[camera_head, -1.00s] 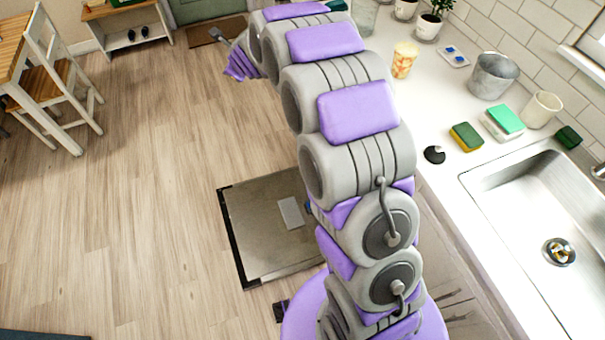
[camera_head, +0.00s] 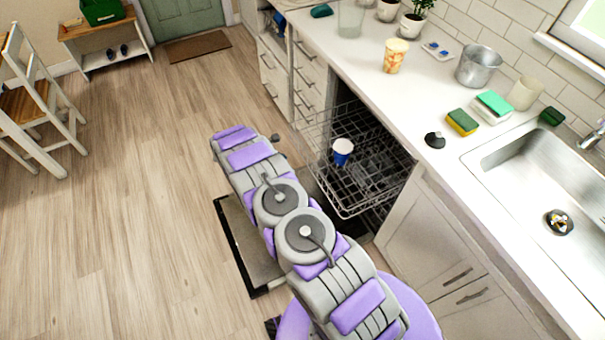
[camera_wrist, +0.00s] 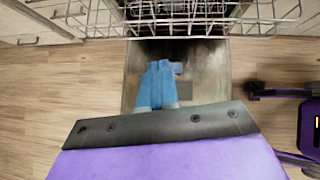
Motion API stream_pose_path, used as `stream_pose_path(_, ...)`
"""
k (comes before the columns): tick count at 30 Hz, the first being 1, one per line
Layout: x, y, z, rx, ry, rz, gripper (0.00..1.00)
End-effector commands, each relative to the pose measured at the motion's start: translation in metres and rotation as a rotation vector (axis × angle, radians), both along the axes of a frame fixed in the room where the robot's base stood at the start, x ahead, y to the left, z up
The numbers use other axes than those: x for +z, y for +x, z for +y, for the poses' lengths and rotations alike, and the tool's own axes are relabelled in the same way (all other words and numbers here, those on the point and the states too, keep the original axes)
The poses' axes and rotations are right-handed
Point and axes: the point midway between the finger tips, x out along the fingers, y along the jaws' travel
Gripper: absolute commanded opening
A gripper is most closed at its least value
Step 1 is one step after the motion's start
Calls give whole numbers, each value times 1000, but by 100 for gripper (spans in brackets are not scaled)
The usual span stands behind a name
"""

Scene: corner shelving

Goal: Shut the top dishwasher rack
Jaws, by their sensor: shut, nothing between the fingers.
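The top dishwasher rack (camera_head: 372,196) is a wire rack, slid out from under the counter. It holds a blue cup with a white inside (camera_head: 342,152). The dishwasher door (camera_head: 249,240) lies open and low, partly hidden by my arm. In the wrist view, the rack's wires (camera_wrist: 190,22) cross the top, and the open door (camera_wrist: 213,88) shows below. My gripper (camera_wrist: 165,68) has blue fingers, shut and empty, pointing toward the rack and appearing apart from it. In the head view my fingertips cannot be made out.
The counter (camera_head: 385,90) above carries a patterned cup (camera_head: 395,56), sponges (camera_head: 462,122) and a metal bucket (camera_head: 479,67). A sink (camera_head: 545,190) is at the right. Drawers (camera_head: 308,85) stand beyond the dishwasher.

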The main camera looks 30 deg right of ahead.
Motion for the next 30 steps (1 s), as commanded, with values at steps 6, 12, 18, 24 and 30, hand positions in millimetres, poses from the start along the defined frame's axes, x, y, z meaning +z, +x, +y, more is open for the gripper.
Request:
stream_pose_path(6, -35, -35, -11, -166, -4, 3, 0)
stream_pose_path(12, -47, -35, -20, -180, -8, -1, 0)
stream_pose_path(18, -74, -35, -45, -179, -11, 0, 0)
stream_pose_path(24, -102, -34, -73, -179, -12, 1, 0)
stream_pose_path(30, -106, -33, -101, -177, -10, 0, 0)
